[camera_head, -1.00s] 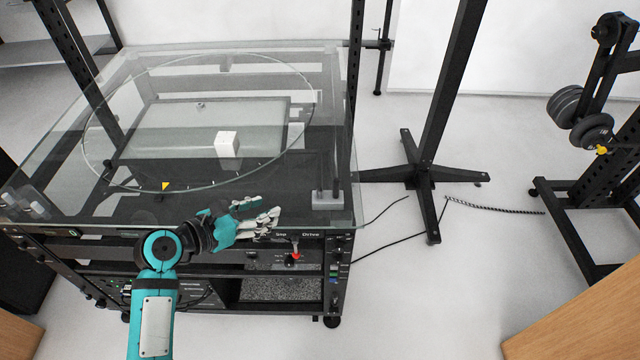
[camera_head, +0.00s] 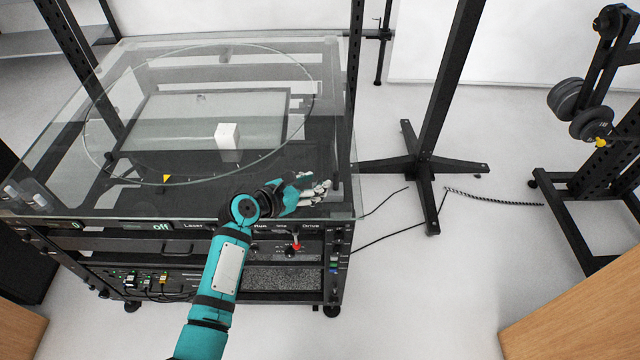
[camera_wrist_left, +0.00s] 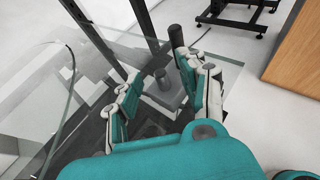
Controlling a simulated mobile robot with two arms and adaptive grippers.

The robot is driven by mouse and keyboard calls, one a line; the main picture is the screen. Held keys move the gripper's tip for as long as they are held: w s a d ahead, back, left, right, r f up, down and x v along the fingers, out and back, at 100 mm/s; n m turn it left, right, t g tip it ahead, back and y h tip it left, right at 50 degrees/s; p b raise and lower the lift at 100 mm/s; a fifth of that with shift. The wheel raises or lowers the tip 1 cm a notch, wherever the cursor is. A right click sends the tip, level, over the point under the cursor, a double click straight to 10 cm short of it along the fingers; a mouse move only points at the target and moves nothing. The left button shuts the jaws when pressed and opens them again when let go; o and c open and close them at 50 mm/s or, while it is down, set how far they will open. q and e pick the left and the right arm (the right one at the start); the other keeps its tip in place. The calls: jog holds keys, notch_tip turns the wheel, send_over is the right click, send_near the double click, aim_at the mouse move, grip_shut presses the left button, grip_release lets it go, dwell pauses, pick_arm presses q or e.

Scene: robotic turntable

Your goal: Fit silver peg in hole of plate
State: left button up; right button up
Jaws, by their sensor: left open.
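A short silver peg (camera_wrist_left: 162,79) stands between my fingers in the left wrist view, on or just above a grey plate (camera_wrist_left: 171,98). A taller dark peg (camera_wrist_left: 176,38) stands close beside it. My left gripper (camera_wrist_left: 158,72) is open, its two fingers spread on either side of the silver peg without visibly closing on it. In the head view the left gripper (camera_head: 318,188) is over the front right corner of the glass table and covers most of the plate and silver peg. The plate's hole cannot be made out. The right gripper is not in view.
The glass table (camera_head: 110,205) carries a white cube (camera_head: 228,137) near the round turntable's centre and a yellow marker (camera_head: 167,178). A dark upright (camera_head: 354,100) rises at the table's right edge. A black stand (camera_head: 424,165) and cables lie on the floor to the right.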

pick_arm(q)
jog(key=shift+w+d+f, duration=0.25)
jog(key=shift+w+d, duration=0.05)
jog(key=shift+w, duration=0.05)
grip_shut()
jog(key=shift+r, duration=0.15)
